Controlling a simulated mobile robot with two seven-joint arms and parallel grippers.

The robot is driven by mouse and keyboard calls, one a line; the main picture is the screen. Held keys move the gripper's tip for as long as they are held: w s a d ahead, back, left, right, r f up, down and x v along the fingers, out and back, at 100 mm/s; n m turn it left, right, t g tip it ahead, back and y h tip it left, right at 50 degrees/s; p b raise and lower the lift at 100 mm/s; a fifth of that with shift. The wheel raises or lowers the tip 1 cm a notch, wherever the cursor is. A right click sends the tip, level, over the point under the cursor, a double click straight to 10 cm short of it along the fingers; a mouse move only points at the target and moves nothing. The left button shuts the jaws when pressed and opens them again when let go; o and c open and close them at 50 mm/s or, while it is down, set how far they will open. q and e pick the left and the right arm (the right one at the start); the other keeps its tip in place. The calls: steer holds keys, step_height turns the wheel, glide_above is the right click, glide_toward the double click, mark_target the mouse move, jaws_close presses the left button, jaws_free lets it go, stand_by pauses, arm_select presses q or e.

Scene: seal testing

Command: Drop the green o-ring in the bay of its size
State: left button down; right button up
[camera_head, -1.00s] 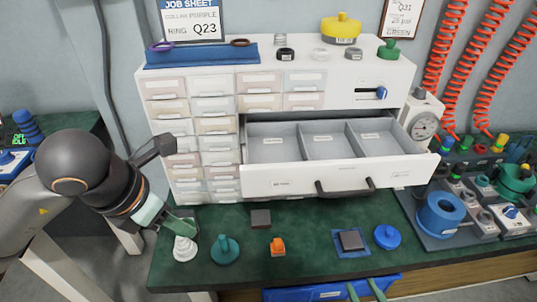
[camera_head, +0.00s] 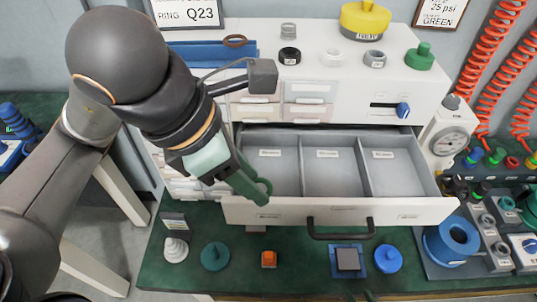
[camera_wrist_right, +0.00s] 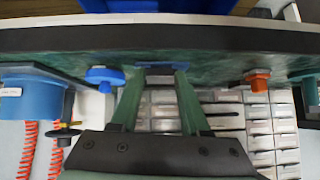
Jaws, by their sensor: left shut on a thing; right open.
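My left gripper (camera_head: 254,188) is over the left part of the open drawer, near its front wall. It is shut on what looks like the green o-ring (camera_head: 266,184), which shows as a small loop at the fingertips. The drawer (camera_head: 290,213) has three grey bays: left (camera_head: 284,165), middle (camera_head: 330,175) and right (camera_head: 395,175). Each has a small white label, too small to read. All three look empty, though my gripper hides part of the left one. My right gripper (camera_wrist_right: 157,78) is open, with nothing seen between its fingers in the right wrist view.
A teal knob (camera_head: 215,256), an orange part (camera_head: 269,259) and a blue knob (camera_head: 388,259) stand on the green bench before the drawer.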

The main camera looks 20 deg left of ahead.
arm_select(q)
steer(key=w+p, duration=0.3)
steer(key=p, duration=0.1)
glide_toward(271, 175)
steer(key=shift+w+d+b, duration=0.1)
steer(key=shift+d+b, duration=0.2)
steer(key=shift+d, duration=0.8)
steer(key=shift+w+f, duration=0.45)
steer(key=f, duration=0.3)
steer(key=shift+w+f, duration=0.2)
steer(key=shift+f, duration=0.05)
arm_select(e)
steer(key=d+r, duration=0.1)
steer(key=s+d+r, duration=0.1)
steer(key=shift+s+d+r+h, duration=0.1)
steer(key=shift+d+r+h, duration=0.05)
steer(key=shift+r+h, duration=0.25)
arm_select(q)
steer(key=shift+f+b, duration=0.35)
steer(key=shift+f, duration=0.25)
arm_select(e)
steer(key=shift+f, duration=0.55)
arm_select(q)
steer(key=shift+a, duration=0.1)
arm_select(e)
steer(key=shift+a, duration=0.2)
